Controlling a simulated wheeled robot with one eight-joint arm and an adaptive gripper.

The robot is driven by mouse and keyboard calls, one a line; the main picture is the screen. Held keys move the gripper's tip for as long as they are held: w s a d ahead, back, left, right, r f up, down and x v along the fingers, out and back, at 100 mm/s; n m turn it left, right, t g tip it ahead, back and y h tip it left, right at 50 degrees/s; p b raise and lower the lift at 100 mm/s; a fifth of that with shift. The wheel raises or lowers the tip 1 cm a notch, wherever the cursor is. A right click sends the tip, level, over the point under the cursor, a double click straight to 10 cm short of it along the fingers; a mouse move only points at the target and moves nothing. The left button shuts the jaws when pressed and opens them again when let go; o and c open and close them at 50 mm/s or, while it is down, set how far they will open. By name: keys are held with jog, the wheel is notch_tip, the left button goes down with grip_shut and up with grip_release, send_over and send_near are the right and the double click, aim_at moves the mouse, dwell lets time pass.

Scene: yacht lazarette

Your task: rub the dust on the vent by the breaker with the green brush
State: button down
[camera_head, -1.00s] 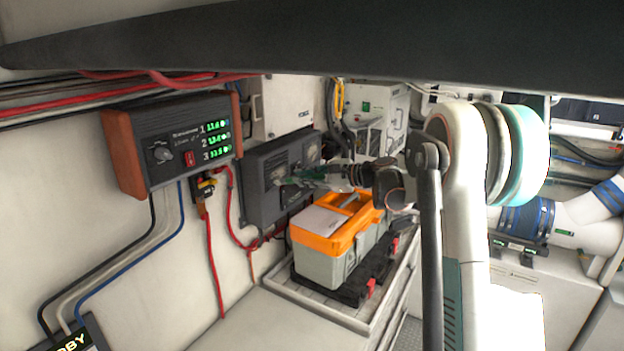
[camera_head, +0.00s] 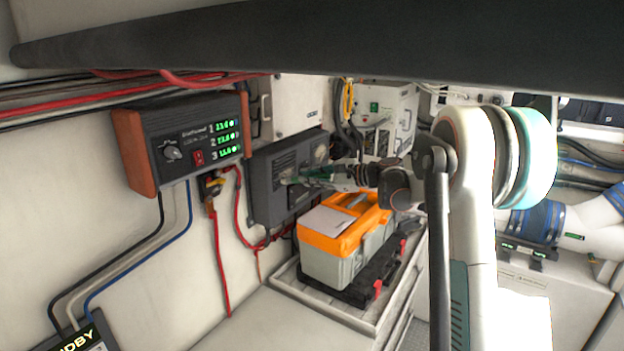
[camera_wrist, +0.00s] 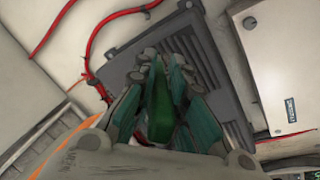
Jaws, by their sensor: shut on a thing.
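The dark grey vent box (camera_head: 264,195) is on the wall right of the meter panel. Pale, dusty-looking patches show on its face. In the wrist view its slatted face (camera_wrist: 205,70) lies just beyond my fingertips. My gripper (camera_head: 322,178) is shut on the green brush (camera_wrist: 158,112), which sits between the teal fingers (camera_wrist: 163,72). In the head view the brush end reaches in front of the vent's face. The fingers hide the brush tip, so I cannot tell whether the bristles touch the vent. I cannot single out the breaker with certainty.
An orange-and-grey toolbox (camera_head: 334,265) with a paper on its lid stands in a tray below my gripper. The meter panel (camera_head: 185,140) is at left. Red cables (camera_head: 218,255) hang beside the vent. A white cabinet (camera_wrist: 275,65) is close on the right. A dark beam crosses overhead.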

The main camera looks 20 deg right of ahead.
jog(key=shift+w+a, duration=0.35)
jog(key=shift+w, duration=0.1)
jog(key=shift+d, duration=0.15)
jog(key=w+d+b, duration=0.1)
jog(key=w+d, duration=0.4)
jog(key=d, duration=0.2)
jog(key=shift+d+b, duration=0.15)
jog(key=shift+b, duration=0.15)
dwell(0.8)
